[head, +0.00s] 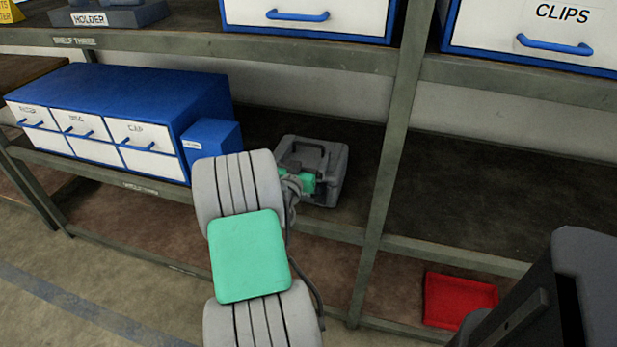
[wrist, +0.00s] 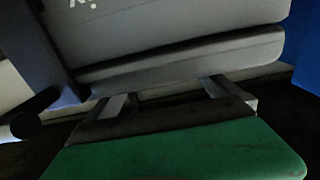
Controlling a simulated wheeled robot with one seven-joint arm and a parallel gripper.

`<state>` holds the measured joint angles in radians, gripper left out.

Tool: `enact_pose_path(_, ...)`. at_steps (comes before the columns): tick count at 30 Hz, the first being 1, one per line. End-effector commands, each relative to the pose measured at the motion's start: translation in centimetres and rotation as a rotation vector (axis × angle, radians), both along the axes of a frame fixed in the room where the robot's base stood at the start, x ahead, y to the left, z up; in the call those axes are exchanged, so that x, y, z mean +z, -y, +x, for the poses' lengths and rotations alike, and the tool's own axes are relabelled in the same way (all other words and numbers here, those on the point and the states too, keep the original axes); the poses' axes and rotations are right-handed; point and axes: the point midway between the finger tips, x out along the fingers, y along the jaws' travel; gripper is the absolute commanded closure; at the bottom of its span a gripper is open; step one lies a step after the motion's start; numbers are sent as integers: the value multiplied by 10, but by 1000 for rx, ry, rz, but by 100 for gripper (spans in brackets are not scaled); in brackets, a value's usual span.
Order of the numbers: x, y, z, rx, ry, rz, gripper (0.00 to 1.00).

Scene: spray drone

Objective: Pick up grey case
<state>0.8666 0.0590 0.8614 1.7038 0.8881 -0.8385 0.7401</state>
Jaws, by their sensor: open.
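The grey case (head: 330,160) stands on the middle shelf, right of the small blue box, with a handle on its top. In the wrist view the case (wrist: 180,40) fills the upper part, close ahead of the fingers. My gripper (head: 308,176) is at the near side of the case, and my arm hides part of the case's left and front. In the wrist view my gripper (wrist: 165,97) has its two fingers apart, with no object clearly between them. Whether the fingers touch the case cannot be told.
A blue cabinet with white drawers (head: 98,148) and a small blue box (head: 212,138) stand left of the case. A shelf post (head: 395,150) rises to its right. The shelf above (head: 330,54) overhangs. A red tray (head: 458,299) lies lower right. The middle shelf right of the post is bare.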

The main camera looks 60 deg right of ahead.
Motion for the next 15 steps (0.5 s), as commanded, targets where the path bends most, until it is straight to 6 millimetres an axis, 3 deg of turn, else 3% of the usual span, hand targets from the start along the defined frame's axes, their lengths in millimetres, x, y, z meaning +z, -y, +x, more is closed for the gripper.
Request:
enact_pose_path(3, -1, 11, 2, 1, 0, 2, 0)
enact_pose_path(9, -1, 12, 3, 3, 0, 1, 0)
enact_pose_path(15, -1, 11, 3, 2, 0, 1, 16)
